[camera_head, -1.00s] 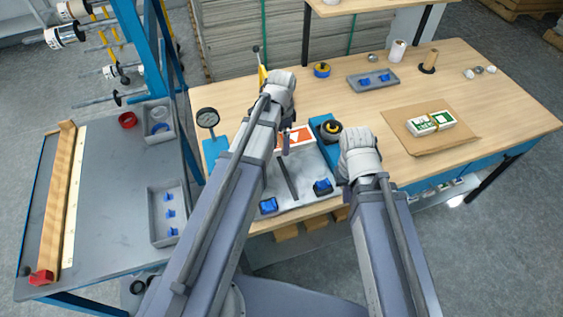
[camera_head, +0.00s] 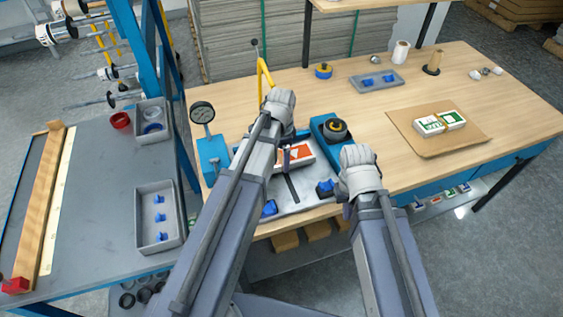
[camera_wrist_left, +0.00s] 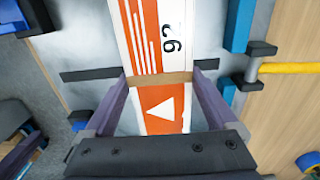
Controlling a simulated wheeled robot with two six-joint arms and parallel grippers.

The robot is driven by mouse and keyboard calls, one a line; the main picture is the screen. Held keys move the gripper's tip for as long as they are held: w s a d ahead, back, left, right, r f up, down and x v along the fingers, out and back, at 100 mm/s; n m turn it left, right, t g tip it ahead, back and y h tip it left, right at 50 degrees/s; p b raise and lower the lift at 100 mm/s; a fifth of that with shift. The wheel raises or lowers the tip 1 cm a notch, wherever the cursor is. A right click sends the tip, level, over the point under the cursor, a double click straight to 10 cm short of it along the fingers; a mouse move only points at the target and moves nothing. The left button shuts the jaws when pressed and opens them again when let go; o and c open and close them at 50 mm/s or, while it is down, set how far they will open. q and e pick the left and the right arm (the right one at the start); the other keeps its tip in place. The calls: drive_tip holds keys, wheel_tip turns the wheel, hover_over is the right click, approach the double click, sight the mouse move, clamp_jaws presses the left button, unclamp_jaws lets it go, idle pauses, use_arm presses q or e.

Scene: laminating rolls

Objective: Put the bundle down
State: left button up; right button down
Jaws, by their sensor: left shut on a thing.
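An orange and white bundle (camera_head: 300,154) with a brown band (camera_wrist_left: 160,79) is between the fingers of my left gripper (camera_wrist_left: 160,88), which is shut on it. In the left wrist view the bundle (camera_wrist_left: 150,35) lies over a pale grey plate (camera_wrist_left: 85,55) with a dark strip crossing beneath it. In the head view the plate (camera_head: 301,196) is at the table's near edge; I cannot tell whether the bundle touches it. My left gripper (camera_head: 285,137) partly covers the bundle there. My right gripper (camera_head: 352,190) is beside the plate's right side; its fingers are hidden.
Blue clamps (camera_head: 326,188) edge the plate. A blue tape dispenser (camera_head: 328,132) and a yellow lever (camera_head: 263,80) stand close by. A green and white bundle (camera_head: 440,123) lies on cardboard (camera_head: 462,140) at right. A grey tray (camera_head: 377,81) lies behind. The table between is clear.

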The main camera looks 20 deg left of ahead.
sight(281, 156)
use_arm(q)
drive_tip(key=shift+f, duration=0.65)
drive_tip(key=shift+r, duration=0.15)
use_arm(e)
drive_tip(key=shift+f, duration=0.5)
drive_tip(key=shift+f, duration=0.1)
use_arm(q)
drive_tip(key=o, duration=1.6)
drive_tip(key=shift+c, duration=0.2)
wheel_tip(281, 156, up, 12)
drive_tip(key=p, duration=1.2)
drive_tip(key=s+d+n+y, duration=0.1)
drive_tip(key=s+d+n, duration=0.6)
drive_tip(key=s+d, duration=0.4)
drive_tip(key=s, duration=0.4)
use_arm(e)
wheel_tip(281, 156, up, 12)
